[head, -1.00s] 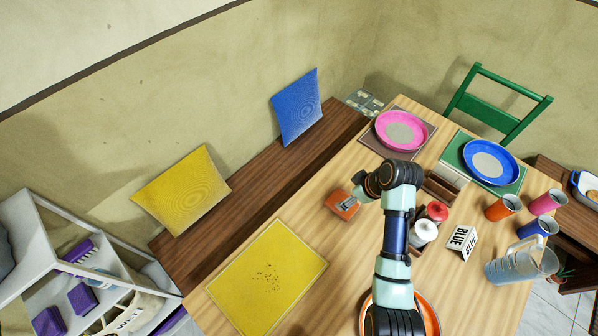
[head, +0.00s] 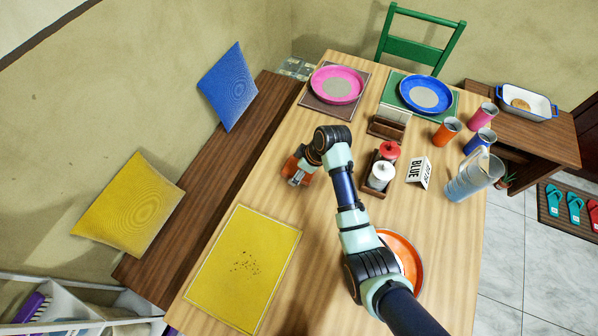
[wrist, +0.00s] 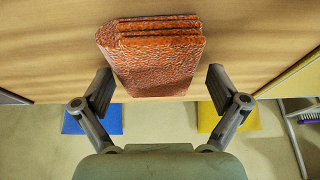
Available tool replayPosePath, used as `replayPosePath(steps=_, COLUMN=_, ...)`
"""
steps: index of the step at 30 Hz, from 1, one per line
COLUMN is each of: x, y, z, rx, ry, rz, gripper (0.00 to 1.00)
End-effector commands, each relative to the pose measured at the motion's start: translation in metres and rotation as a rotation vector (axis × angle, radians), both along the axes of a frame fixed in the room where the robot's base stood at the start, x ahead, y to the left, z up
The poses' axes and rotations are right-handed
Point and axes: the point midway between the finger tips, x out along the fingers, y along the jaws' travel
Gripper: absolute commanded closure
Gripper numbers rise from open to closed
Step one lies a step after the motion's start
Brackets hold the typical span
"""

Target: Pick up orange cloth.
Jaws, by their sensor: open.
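The orange cloth (wrist: 155,62) is a thick folded stack with a rough texture, lying on the wooden table. My gripper (wrist: 160,84) is open in the wrist view, with one finger on each side of the cloth's near end. I see gaps between both fingers and the cloth, so it is not clamped. In the head view my gripper (head: 297,178) is low over the table by the bench-side edge. It hides most of the cloth there; only orange parts (head: 288,166) show around it.
A yellow placemat (head: 230,290) with dark crumbs lies nearer on the table. A tray with red-topped and white-topped jars (head: 381,175), a BLUE sign (head: 419,171), cups and a pitcher (head: 473,177) stand to the right. An orange plate (head: 412,262) is partly behind my arm.

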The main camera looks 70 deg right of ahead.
Motion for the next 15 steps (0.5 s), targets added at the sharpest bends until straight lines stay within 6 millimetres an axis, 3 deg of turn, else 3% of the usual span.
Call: replayPosePath(steps=15, x=0.0000, y=0.0000, z=-0.0030, rx=0.000, ry=0.000, rz=0.000, gripper=0.03)
